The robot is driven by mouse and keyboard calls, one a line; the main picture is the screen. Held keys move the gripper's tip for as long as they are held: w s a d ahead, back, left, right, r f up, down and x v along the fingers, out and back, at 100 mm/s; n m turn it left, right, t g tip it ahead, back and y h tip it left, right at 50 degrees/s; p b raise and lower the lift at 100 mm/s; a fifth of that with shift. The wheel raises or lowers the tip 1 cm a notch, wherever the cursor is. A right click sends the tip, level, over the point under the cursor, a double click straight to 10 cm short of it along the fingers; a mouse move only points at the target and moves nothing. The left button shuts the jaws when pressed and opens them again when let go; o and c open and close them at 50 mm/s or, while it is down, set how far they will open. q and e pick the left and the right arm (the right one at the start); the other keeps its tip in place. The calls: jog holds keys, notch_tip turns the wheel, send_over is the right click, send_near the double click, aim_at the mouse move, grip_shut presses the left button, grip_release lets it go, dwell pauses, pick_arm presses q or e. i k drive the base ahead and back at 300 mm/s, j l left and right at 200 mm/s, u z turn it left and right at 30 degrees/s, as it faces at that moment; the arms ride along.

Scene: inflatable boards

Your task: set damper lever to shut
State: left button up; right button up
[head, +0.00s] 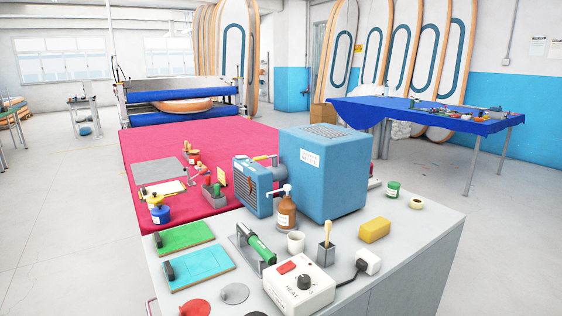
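A blue box-shaped machine (325,175) with a white label stands on the grey bench. A short grey-blue duct joins its left side to a blue grilled unit (253,187). A small tan, handle-like piece (262,157) lies near-level on top, between the grilled unit and the duct; it looks like the damper lever. It is too small to read its setting or any marks. Neither of my grippers is in view.
The grey bench (425,235) also bears a brown bottle (287,213), a white cup (296,242), a white heat control box (300,287), a green-handled tool (262,248) and a yellow block (375,230). A red-topped table (240,140) adjoins behind. Floor at left is clear.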

aim_at(265, 157)
jog(key=j+z, duration=0.15)
jog(key=z, duration=0.3)
jog(key=j+z, duration=0.1)
jog(key=z, duration=0.4)
jog(key=j+z, duration=0.15)
jog(key=z, duration=0.3)
jog(key=j+z, duration=0.15)
jog(key=z, duration=0.35)
jog(key=k+j, duration=0.2)
jog(key=j, duration=0.2)
jog(key=k+j, duration=0.2)
jog(key=j, duration=0.2)
jog(key=k+j, duration=0.15)
jog(key=j, duration=0.25)
jog(key=k+j, duration=0.2)
jog(key=j, duration=0.2)
jog(key=k+j, duration=0.2)
jog(key=j, duration=0.2)
jog(key=k+j, duration=0.2)
jog(key=j, duration=0.15)
jog(key=k+j, duration=0.15)
jog(key=j, duration=0.25)
